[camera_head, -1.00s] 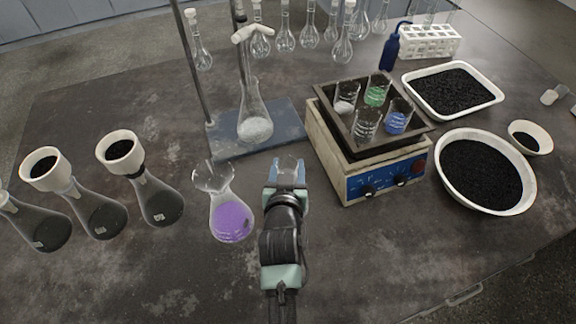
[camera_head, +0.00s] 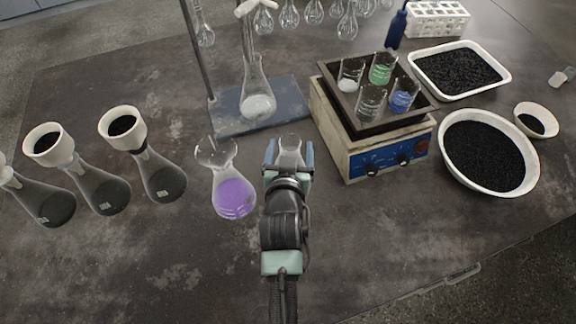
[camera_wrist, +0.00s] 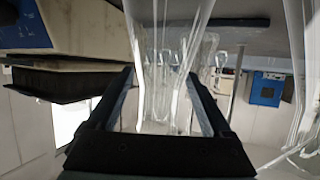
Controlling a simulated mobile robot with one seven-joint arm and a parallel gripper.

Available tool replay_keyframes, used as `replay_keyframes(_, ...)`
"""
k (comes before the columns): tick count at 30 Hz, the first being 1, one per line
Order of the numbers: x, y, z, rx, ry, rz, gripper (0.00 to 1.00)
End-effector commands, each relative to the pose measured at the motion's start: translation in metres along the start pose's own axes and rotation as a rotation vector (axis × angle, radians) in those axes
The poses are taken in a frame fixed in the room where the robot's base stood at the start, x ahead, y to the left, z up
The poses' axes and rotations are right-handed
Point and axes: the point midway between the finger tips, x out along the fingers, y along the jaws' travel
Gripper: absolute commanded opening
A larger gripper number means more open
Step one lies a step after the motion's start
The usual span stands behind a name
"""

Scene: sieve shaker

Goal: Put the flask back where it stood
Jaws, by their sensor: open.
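A clear glass flask (camera_head: 291,152) stands between the fingers of my gripper (camera_head: 289,158), just right of the flask with purple contents (camera_head: 233,196). My gripper is open, with one finger on each side of the clear glass. The wrist view shows the clear glass (camera_wrist: 160,75) between the two dark fingers (camera_wrist: 165,110), with gaps beside it. The head view hides its lower part behind my gripper, so I cannot tell its contents there.
The shaker (camera_head: 372,160) with several beakers is close on the right. The stand base (camera_head: 270,115) with a flask is behind. Several funnel-topped flasks (camera_head: 165,180) stand left. White basins of black grains (camera_head: 530,190) are far right. The front table is clear.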

Motion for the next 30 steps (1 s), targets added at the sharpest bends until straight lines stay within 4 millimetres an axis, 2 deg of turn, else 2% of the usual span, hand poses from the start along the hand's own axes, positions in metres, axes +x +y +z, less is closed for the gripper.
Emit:
replay_keyframes(6,-0.043,-0.001,0.000,0.000,0.000,-0.001,0.84)
replay_keyframes(12,-0.078,-0.001,0.001,0.000,-0.001,-0.001,0.84)
replay_keyframes(18,-0.098,0.000,0.001,-0.001,-0.001,0.000,0.84)
replay_keyframes(24,-0.102,0.000,-0.002,0.000,0.004,0.000,0.84)
replay_keyframes(26,-0.101,-0.001,-0.012,0.001,0.024,-0.002,0.84)
replay_keyframes(27,-0.099,-0.001,-0.025,0.003,0.049,-0.004,0.84)
replay_keyframes(29,-0.098,-0.002,-0.058,0.006,0.111,-0.009,0.84)
replay_keyframes(30,-0.098,-0.003,-0.087,0.008,0.168,-0.014,0.84)
